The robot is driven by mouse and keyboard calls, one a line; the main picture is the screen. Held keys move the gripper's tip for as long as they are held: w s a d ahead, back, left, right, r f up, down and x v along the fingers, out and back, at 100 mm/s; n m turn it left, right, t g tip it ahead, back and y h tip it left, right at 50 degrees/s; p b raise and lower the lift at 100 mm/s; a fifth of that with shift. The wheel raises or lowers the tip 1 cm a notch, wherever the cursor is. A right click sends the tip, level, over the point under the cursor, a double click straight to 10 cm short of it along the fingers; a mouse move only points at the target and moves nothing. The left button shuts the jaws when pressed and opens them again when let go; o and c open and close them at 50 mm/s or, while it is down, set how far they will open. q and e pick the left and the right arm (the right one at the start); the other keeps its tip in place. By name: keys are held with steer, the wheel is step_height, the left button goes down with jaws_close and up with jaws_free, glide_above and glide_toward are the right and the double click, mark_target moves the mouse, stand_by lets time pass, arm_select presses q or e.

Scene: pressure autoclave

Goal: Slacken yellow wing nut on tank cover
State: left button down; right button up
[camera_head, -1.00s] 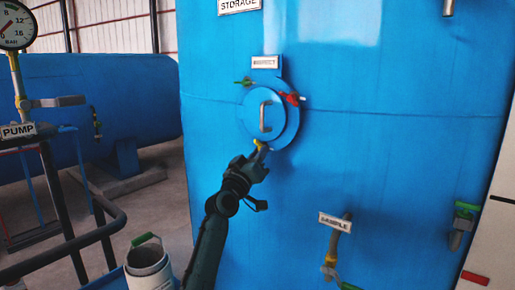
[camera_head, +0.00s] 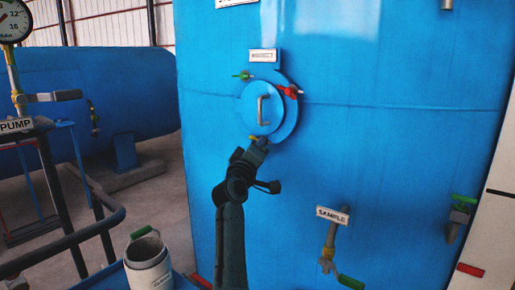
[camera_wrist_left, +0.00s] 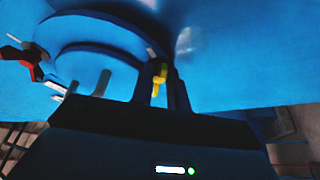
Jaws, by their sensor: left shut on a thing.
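The tank cover (camera_head: 283,123) is a round blue hatch with a metal handle on the big blue tank. It shows up close in the left wrist view (camera_wrist_left: 95,48). The yellow wing nut (camera_wrist_left: 158,77) sits at the cover's lower edge, between the fingers of my left gripper (camera_wrist_left: 160,85). In the head view my left gripper (camera_head: 256,143) reaches the cover's bottom from below and largely hides the yellow nut. It is shut on the nut. A green wing nut (camera_head: 243,75) and a red wing nut (camera_head: 290,91) are at the cover's upper left and upper right. My right gripper is out of view.
A sample valve (camera_head: 329,250) with a green handle projects from the tank at lower right. A white bucket (camera_head: 148,262) stands at lower left, near dark pipe railings (camera_head: 75,246). A pressure gauge (camera_head: 12,20) is at the far left. The tank face around the cover is mostly clear.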

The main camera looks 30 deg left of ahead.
arm_select(q)
steer(key=c, duration=1.4)
jaws_free()
steer(key=shift+o, duration=0.2)
steer(key=shift+r, duration=0.1)
